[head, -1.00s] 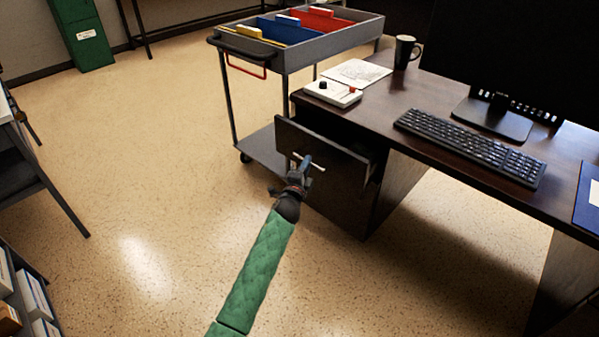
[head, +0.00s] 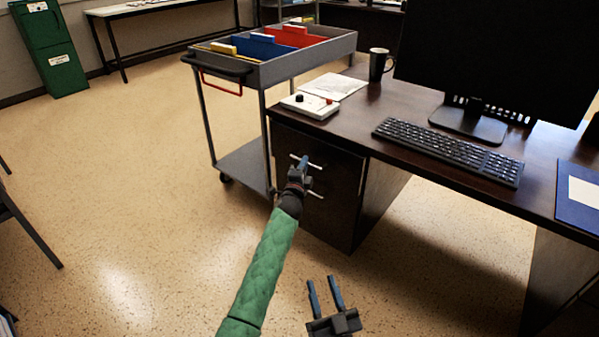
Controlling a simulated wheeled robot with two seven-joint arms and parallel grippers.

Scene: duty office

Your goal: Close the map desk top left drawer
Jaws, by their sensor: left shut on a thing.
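The map desk (head: 400,115) has a dark wooden top and a drawer pedestal at its left end. The top left drawer (head: 338,160) looks flush with the pedestal, with no gap visible. My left gripper (head: 303,163) is at the drawer front, shut on the drawer's bar handle (head: 316,165). The gripper and wrist hide part of the handle and drawer front. My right gripper (head: 323,292) is low in front of the desk, open and empty, its two fingers apart.
A grey cart (head: 300,62) with coloured folders stands close to the desk's left end. A lower handle (head: 314,194) shows below my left gripper. A white device (head: 310,105), mug (head: 380,64), keyboard (head: 450,150) and monitor are on the desk.

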